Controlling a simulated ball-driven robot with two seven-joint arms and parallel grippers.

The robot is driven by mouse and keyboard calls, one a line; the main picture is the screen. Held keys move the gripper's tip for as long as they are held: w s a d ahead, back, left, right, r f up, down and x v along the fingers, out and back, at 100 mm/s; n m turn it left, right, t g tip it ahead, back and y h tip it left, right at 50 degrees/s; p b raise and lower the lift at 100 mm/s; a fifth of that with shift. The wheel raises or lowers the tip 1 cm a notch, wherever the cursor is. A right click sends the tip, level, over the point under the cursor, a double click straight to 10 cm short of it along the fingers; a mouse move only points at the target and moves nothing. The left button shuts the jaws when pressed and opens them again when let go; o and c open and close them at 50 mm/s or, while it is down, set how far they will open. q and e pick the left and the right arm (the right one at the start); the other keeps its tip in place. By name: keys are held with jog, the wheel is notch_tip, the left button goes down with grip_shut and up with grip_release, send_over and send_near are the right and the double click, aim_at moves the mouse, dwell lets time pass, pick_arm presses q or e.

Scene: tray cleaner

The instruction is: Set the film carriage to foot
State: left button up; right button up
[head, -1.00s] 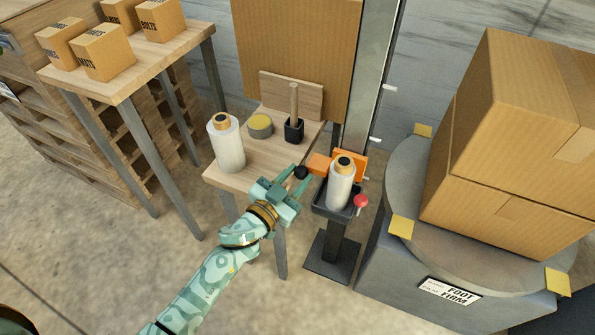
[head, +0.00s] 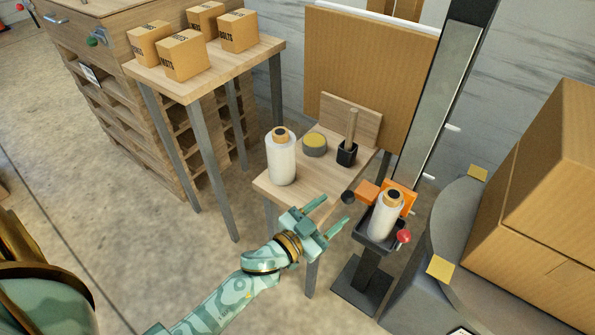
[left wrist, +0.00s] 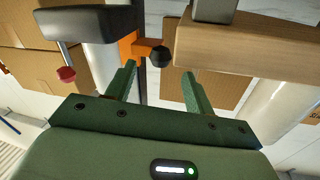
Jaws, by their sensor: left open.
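The film carriage is an orange block (head: 368,190) on a tall grey mast (head: 440,110), low down near its bottom. It carries an upright white film roll (head: 383,220) over a black tray, with a red knob (head: 404,236) at the side. A black ball knob (head: 348,197) sticks out left of the orange block. My left gripper (head: 336,210) is open and empty, its fingertips just short of the black knob. In the left wrist view the black knob (left wrist: 160,56) sits beyond the gap between the fingers (left wrist: 158,72), apart from them. My right gripper is not seen.
A small wooden table (head: 315,180) beside the mast holds another film roll (head: 281,160), a tape roll (head: 315,144) and a black holder (head: 347,153) with a wooden stick. A round turntable (head: 435,250) with large cartons (head: 540,215) stands right. Several small boxes stand on a back-left table.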

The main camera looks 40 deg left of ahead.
pick_arm(q)
jog(key=p+v, duration=0.2)
jog(key=v, duration=0.9)
jog(key=shift+s, duration=0.35)
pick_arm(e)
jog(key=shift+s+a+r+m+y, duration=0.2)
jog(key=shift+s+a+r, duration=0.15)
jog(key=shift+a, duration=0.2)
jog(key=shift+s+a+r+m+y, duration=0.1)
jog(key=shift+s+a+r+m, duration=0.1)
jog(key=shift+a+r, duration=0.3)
pick_arm(q)
jog(key=shift+a, duration=0.1)
